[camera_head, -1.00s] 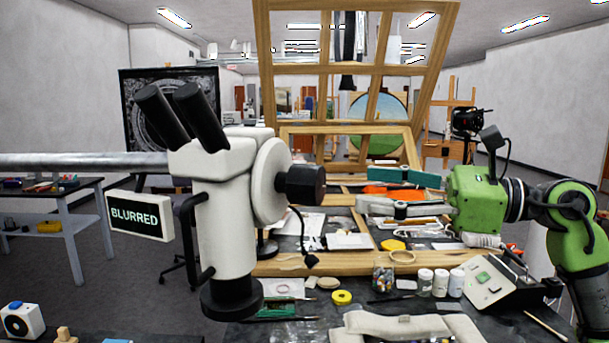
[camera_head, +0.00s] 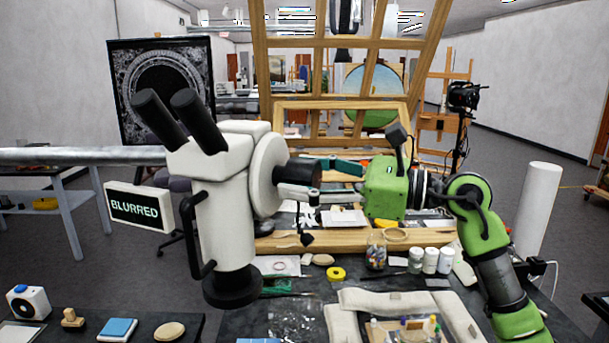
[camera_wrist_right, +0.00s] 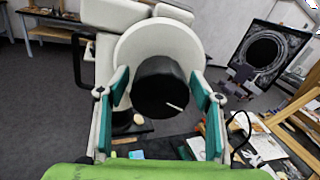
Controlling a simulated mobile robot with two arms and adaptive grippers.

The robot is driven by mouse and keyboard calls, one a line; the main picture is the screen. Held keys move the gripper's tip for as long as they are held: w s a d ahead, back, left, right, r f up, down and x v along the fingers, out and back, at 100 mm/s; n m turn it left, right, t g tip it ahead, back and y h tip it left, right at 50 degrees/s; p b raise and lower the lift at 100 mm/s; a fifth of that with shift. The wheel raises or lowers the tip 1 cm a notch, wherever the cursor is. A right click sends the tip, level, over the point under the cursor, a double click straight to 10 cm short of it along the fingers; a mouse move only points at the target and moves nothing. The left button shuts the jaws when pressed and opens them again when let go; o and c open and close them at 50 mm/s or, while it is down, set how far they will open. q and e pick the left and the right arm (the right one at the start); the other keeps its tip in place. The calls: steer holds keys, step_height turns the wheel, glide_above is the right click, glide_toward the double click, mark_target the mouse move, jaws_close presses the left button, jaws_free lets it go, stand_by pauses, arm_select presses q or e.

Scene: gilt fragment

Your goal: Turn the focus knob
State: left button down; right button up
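The white microscope (camera_head: 225,215) stands at centre left in the head view, with two black eyepieces at its top. Its black focus knob (camera_head: 296,173) sticks out to the right from a round white housing. A sign reading "BLURRED" (camera_head: 137,206) hangs at its left. My right gripper (camera_head: 314,178) reaches the knob from the right. In the right wrist view its teal-padded fingers (camera_wrist_right: 158,82) are open on either side of the knob (camera_wrist_right: 160,90), which bears a white mark. The pads look apart from the knob; contact is not clear. My left gripper is out of view.
A wooden frame (camera_head: 262,75) rises behind the microscope. White bottles (camera_head: 430,260), a jar (camera_head: 376,252) and yellow tape (camera_head: 336,274) stand on the dark table below my right arm. A padded white support (camera_head: 375,300) lies at the front.

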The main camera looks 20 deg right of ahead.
steer(key=c, duration=0.7)
steer(key=shift+m, duration=0.3)
steer(key=shift+w+d+m+p, duration=0.1)
steer(key=shift+m+p, duration=0.4)
steer(key=shift+m, duration=2.1)
steer(key=o, duration=1.1)
